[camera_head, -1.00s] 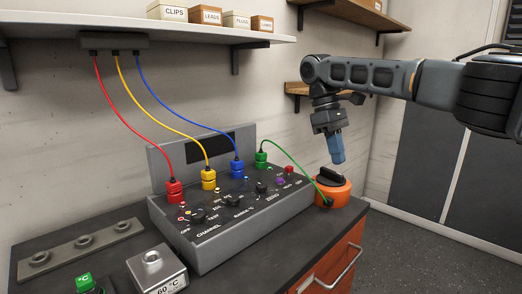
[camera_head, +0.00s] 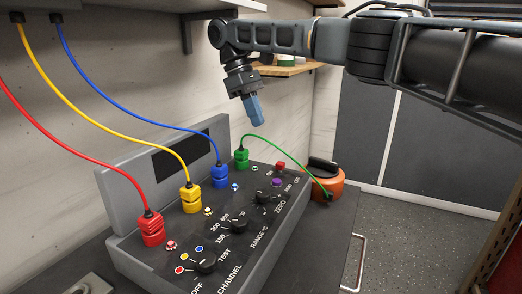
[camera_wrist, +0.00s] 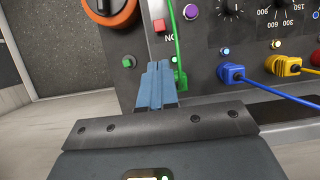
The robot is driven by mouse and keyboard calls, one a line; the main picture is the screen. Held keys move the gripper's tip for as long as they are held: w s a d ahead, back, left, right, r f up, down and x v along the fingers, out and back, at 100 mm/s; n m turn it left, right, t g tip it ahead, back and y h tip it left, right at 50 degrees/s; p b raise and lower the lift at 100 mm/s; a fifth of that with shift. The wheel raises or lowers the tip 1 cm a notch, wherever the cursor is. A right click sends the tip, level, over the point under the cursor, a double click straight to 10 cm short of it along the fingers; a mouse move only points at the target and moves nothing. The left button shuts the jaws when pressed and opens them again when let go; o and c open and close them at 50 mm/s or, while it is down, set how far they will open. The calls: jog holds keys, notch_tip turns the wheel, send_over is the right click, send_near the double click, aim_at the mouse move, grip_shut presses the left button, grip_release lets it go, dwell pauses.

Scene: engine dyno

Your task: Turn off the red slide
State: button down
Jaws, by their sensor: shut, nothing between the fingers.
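The small red slide (camera_head: 280,166) sits near the far right corner of the instrument panel (camera_head: 262,232), beside lettering that looks like ON and OFF. In the wrist view the red slide (camera_wrist: 159,26) lies just beyond my fingertips, with lettering next to it. My gripper (camera_head: 256,121) has blue fingers pointing down above the far end of the panel, apart from it. In the wrist view my gripper (camera_wrist: 157,66) is shut and empty, close beside the green plug (camera_wrist: 179,80). I cannot tell the slide's position.
Red (camera_head: 152,229), yellow (camera_head: 191,199), blue (camera_head: 219,177) and green (camera_head: 241,159) plugs stand on the panel with cables. The green cable arches to an orange device (camera_head: 326,184) with a black knob. A purple button (camera_head: 277,183) and black knobs are near the slide.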

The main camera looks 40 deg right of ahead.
aim_at(284, 163)
jog(key=x, duration=1)
jog(key=shift+a+f, duration=0.1)
jog(key=s+p, duration=0.1)
jog(key=s+d+p, duration=0.1)
jog(key=s, duration=0.1)
jog(key=shift+s+d, duration=0.15)
jog(key=shift+s, duration=0.1)
dwell(0.4)
jog(key=p+v, duration=0.9)
jog(key=v, duration=0.1)
jog(key=shift+p, duration=0.35)
jog(key=shift+s, duration=0.15)
dwell(0.4)
